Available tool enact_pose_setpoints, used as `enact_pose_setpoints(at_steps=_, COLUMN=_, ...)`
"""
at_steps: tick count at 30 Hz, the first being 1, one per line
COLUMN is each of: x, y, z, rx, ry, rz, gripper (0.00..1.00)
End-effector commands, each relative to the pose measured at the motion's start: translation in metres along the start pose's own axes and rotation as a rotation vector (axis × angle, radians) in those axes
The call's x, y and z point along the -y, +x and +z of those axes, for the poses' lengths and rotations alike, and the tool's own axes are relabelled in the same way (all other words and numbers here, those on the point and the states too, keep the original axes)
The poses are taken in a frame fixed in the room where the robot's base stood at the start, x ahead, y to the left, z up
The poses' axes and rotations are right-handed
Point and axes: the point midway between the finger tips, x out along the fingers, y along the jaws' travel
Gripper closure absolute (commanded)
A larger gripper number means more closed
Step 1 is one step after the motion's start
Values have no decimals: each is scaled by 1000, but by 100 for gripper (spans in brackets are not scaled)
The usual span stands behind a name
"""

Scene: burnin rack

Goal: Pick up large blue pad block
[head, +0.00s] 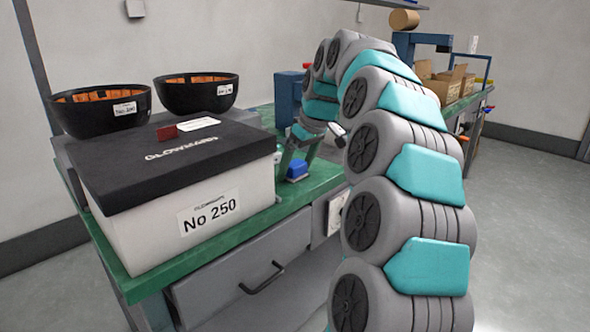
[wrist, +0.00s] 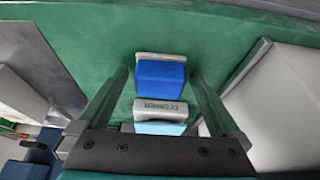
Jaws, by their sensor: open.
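The large blue pad block (wrist: 160,74) lies on the green bench top and shows between my gripper's fingers in the wrist view. It has a pale edge along its far side. In the head view the blue block (head: 297,169) sits beside the white box, just below my gripper. My gripper (wrist: 160,82) is open, with one finger on each side of the block and a visible gap to both. In the head view my gripper (head: 297,160) points down at the bench. A grey-white block with lettering (wrist: 161,110) and a light blue part (wrist: 160,128) lie nearer my gripper's palm.
A large white box with a black lid (head: 180,190), marked No 250, stands left of the block. Two black bowls (head: 100,112) (head: 196,95) stand behind it. The green bench top (head: 310,185) has a little free room near its front edge. Cardboard boxes (head: 445,84) stand farther back.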

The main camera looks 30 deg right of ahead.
Motion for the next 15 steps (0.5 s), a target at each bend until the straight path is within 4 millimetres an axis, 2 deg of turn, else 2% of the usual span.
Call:
enact_pose_setpoints(at_steps=6, x=0, y=1, z=0, rx=-1, ry=1, rz=1, gripper=0)
enact_pose_setpoints(at_steps=15, x=0, y=1, z=0, rx=-1, ry=1, rz=1, gripper=33)
